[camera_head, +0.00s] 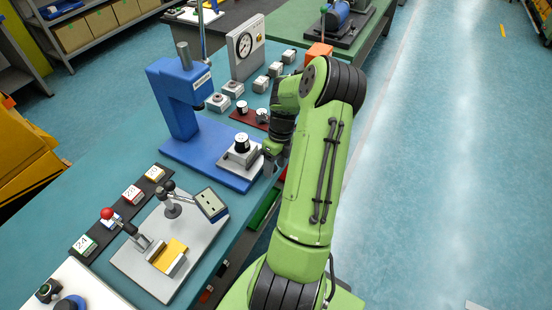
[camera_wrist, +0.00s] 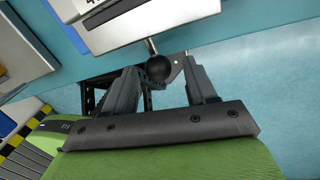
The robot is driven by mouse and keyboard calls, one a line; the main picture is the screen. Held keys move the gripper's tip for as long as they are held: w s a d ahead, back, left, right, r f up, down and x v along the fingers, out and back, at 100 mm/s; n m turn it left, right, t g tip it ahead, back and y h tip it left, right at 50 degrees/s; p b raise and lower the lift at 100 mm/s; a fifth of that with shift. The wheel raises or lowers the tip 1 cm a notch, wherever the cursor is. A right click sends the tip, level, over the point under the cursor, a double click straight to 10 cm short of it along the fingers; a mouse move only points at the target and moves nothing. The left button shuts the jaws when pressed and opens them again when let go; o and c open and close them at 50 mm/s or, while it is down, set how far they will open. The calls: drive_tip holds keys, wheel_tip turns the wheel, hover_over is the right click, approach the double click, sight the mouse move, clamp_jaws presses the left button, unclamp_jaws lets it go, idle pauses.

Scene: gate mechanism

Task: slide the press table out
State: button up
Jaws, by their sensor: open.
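The press table (camera_head: 232,162) is a small grey metal plate on the blue base (camera_head: 202,157) of the blue press (camera_head: 180,98). A round white and black part (camera_head: 242,142) stands on it. In the wrist view the grey table (camera_wrist: 150,22) is at the top, with a short rod and a round black knob (camera_wrist: 158,68) on its near edge. My gripper (camera_head: 270,158) is beside the table's right side. In the wrist view its two fingers (camera_wrist: 160,72) are apart, with the knob between their tips. I cannot tell whether either finger touches it.
A dial gauge stand (camera_head: 245,48) and several small grey blocks stand behind the press. A grey fixture plate (camera_head: 165,250) with a red-knobbed clamp and a small display is in front. The floor (camera_head: 430,170) on the right is clear.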

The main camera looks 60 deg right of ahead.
drive_tip(key=d+r+p, duration=0.2)
drive_tip(key=d+r, duration=0.1)
drive_tip(key=r, duration=1.2)
drive_tip(key=shift+s+r, duration=0.2)
